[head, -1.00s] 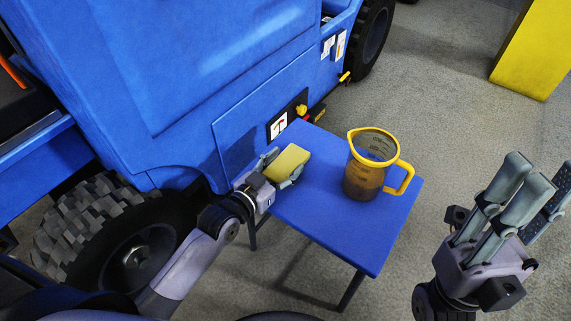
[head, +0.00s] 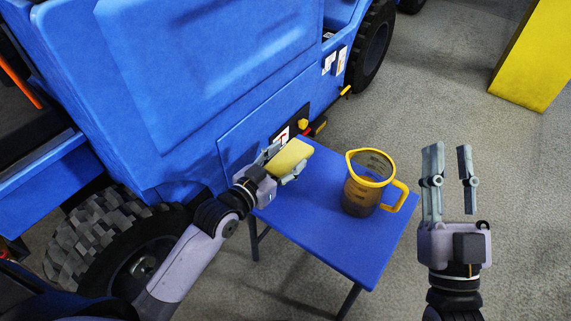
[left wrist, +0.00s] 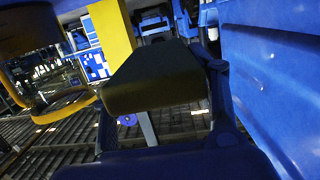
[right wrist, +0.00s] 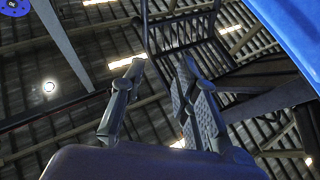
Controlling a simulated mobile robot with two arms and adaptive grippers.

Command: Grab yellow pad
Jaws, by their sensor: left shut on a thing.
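The yellow pad (head: 289,156) is a small block between the fingers of my left gripper (head: 280,162), at the far left end of the blue table. My left gripper is shut on it. In the left wrist view the pad (left wrist: 155,95) shows dark and shaded between the fingers. I cannot tell whether it touches the table. My right gripper (head: 450,165) points upward to the right of the table, with its fingers apart and nothing between them. The right wrist view shows its spread fingers (right wrist: 155,90) against the ceiling.
A clear jug (head: 362,195) with yellow rim and handle and dark liquid stands on the blue table (head: 320,235), right of the pad. A big blue vehicle (head: 180,90) with a black tyre borders the table's left side. A yellow block (head: 535,65) stands at the far right.

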